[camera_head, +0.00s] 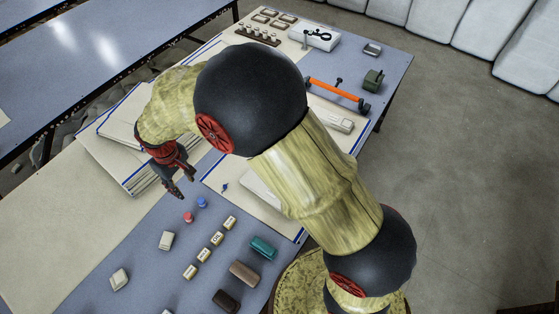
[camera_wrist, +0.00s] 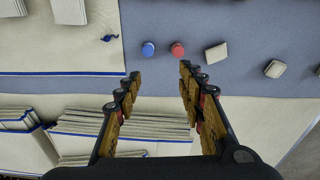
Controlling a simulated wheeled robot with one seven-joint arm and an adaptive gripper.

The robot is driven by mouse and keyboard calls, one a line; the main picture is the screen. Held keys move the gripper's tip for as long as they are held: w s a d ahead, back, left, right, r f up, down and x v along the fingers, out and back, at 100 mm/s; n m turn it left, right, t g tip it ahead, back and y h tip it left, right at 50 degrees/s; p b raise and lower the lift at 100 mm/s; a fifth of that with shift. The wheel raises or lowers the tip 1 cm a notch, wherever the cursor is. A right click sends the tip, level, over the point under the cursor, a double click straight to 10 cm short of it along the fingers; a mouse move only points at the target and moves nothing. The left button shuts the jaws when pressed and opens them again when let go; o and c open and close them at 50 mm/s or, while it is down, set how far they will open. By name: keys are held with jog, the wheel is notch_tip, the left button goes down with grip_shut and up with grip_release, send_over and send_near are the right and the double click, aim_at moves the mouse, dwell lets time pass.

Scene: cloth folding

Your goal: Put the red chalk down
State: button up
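The red chalk (camera_head: 188,217) is a small round piece standing on the blue-grey table top. It also shows in the wrist view (camera_wrist: 177,49), just beyond my fingertips and touching neither finger. A blue chalk (camera_head: 201,202) stands beside it, and shows to its left in the wrist view (camera_wrist: 148,49). My gripper (camera_head: 180,188) hangs above the table, close to both chalks. In the wrist view my gripper (camera_wrist: 159,75) has its two fingers spread apart, with nothing between them.
Several small labelled blocks (camera_head: 217,238) stand in a row near the chalks. Pale blocks (camera_head: 166,240), a teal block (camera_head: 263,248) and brown blocks (camera_head: 243,273) lie nearby. Stacked cloths (camera_wrist: 145,125) lie beneath my gripper. An orange-handled tool (camera_head: 335,91) lies farther back. Bare table shows around the chalks.

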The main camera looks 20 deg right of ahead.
jog(key=s+d+r+m+t, duration=0.1)
jog(key=s+d+r+m, duration=0.15)
jog(key=d+r, duration=0.65)
jog(key=s+d+r+m+t, duration=0.1)
jog(key=s+d+r, duration=0.3)
jog(key=d+r, duration=0.45)
jog(key=s+d+r+m+t, duration=0.1)
jog(key=s+d+r, duration=0.2)
jog(key=s, duration=0.5)
jog(key=s+d+r+m+t, duration=0.2)
jog(key=s+d+r, duration=0.2)
jog(key=s+d, duration=0.2)
jog(key=shift+s+r, duration=0.3)
jog(key=shift+s, duration=0.65)
jog(key=shift+m, duration=0.25)
jog(key=shift+c, duration=1.1)
